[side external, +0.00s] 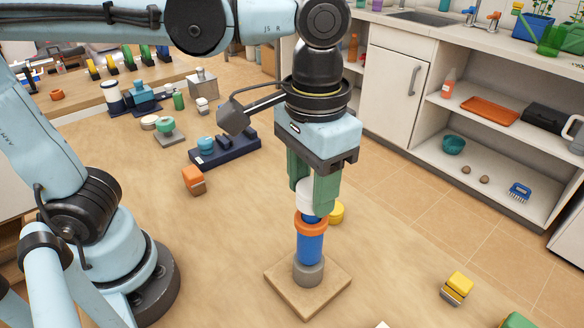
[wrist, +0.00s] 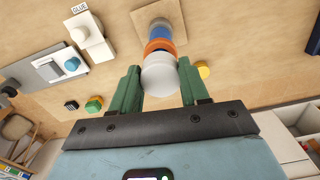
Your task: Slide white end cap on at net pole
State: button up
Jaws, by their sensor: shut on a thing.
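The net pole (side external: 310,248) is a blue upright post with an orange ring near its top and a grey foot. It stands on a square wooden plate (side external: 328,279). The white end cap (side external: 304,196) is at the pole's top end, above the orange ring. My gripper (side external: 313,197) points down with its green fingers on either side of the cap, shut on it. In the wrist view the cap (wrist: 160,74) sits between the two fingers (wrist: 160,84), in line with the pole. Whether the cap is fully seated is hidden by the fingers.
A yellow round piece (side external: 337,212) lies just behind the pole. An orange block (side external: 194,180) and a dark blue tray (side external: 238,150) stand to the left. A yellow block (side external: 457,288) is at the right. The tabletop around the plate is mostly clear.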

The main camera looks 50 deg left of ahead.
aim_at(312, 187)
jog(key=shift+f, duration=1.15)
jog(key=o, duration=1.1)
notch_tip(312, 187, up, 12)
jog(key=shift+r, duration=0.1)
jog(key=w+a+f+t, duration=0.1)
jog(key=a+f+t, duration=0.1)
jog(key=a+f, duration=0.3)
jog(key=w+a+f+t, duration=0.1)
jog(key=a+f+t, duration=0.1)
jog(key=a+f, duration=0.3)
jog(key=w+a+f+n+t, duration=0.1)
jog(key=w+a+f+t, duration=0.1)
jog(key=a+f, duration=0.4)
jog(key=shift+w+a+t, duration=0.1)
jog(key=shift+a+t, duration=0.45)
jog(key=shift+t, duration=0.05)
